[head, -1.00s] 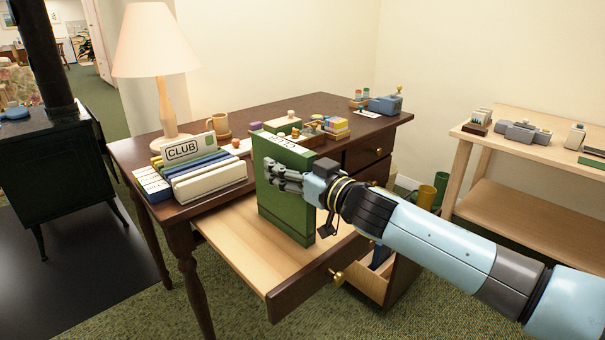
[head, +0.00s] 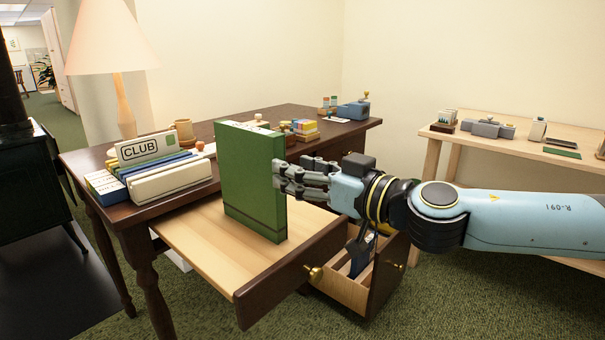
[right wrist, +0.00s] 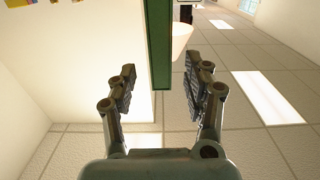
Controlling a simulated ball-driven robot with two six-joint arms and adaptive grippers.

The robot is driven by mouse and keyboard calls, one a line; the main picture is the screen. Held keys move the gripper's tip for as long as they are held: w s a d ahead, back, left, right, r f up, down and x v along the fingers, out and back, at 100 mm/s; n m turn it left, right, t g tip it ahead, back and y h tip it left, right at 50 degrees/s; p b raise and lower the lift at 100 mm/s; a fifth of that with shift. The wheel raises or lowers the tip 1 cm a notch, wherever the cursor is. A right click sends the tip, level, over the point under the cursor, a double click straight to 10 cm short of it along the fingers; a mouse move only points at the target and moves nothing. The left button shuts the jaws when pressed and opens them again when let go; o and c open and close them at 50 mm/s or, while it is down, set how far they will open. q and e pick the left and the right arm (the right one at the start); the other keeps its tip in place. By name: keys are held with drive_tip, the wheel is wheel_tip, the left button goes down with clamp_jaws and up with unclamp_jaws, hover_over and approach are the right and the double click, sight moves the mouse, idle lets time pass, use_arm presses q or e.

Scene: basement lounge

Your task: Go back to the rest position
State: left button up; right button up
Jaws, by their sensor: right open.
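My right gripper (head: 290,180) is open and empty, at the right edge of a green box file (head: 250,180). My left gripper is not in view.
The dark desk (head: 290,118) carries a lamp (head: 112,45), a CLUB card file (head: 150,148), a mug (head: 184,130) and small boxes. A lower drawer (head: 345,290) is open below my right wrist. A light wooden side table (head: 440,140) stands at the right.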

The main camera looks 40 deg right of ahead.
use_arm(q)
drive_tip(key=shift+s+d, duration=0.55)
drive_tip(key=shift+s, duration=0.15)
use_arm(e)
drive_tip(key=shift+s, duration=0.3)
